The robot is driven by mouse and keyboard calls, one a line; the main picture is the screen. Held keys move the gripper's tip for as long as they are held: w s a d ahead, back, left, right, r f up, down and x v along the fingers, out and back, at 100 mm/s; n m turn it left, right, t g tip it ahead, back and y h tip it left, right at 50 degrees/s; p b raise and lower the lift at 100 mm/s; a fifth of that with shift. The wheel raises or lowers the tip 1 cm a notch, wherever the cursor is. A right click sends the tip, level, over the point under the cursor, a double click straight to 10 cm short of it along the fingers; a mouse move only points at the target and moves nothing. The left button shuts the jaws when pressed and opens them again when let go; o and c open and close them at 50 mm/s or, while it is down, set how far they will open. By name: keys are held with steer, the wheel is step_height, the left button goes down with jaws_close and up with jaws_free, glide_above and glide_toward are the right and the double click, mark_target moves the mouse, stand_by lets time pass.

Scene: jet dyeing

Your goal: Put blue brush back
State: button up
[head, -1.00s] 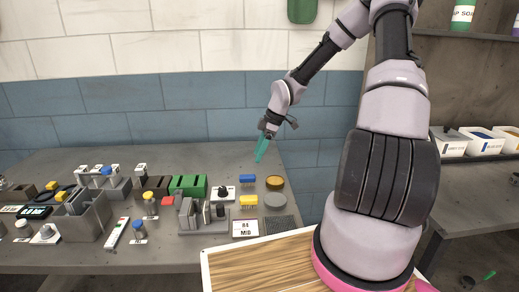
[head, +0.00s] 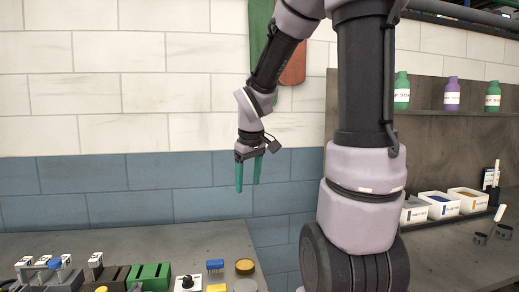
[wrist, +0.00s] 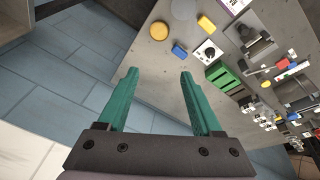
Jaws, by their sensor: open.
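A small blue brush (head: 215,266) lies on the grey table (head: 150,240), near its right end. My gripper (head: 248,186) hangs above and behind the brush, fingers pointing down and well clear of the table. In the wrist view my gripper (wrist: 158,73) has its two green fingers wide apart with nothing between them. A yellow brush (wrist: 205,23) lies close to the blue one.
A round yellow-lidded tin (head: 245,266) sits beside the blue brush. A green slotted block (head: 150,275) and a knob box (head: 188,282) stand left of it. White labelled bins (head: 440,207) stand on the right-hand bench, below a shelf with bottles (head: 452,95). The table's rear stretch is bare.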

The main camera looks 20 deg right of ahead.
steer(key=s+a+r+m+t+y, duration=0.2)
steer(key=s+r+m+t, duration=0.1)
steer(key=s+r+m, duration=0.5)
steer(key=s+r, duration=0.3)
steer(key=s, duration=0.2)
steer(key=shift+s+a+t+y, duration=0.15)
steer(key=shift+t+y, duration=0.15)
steer(key=shift+y, duration=0.1)
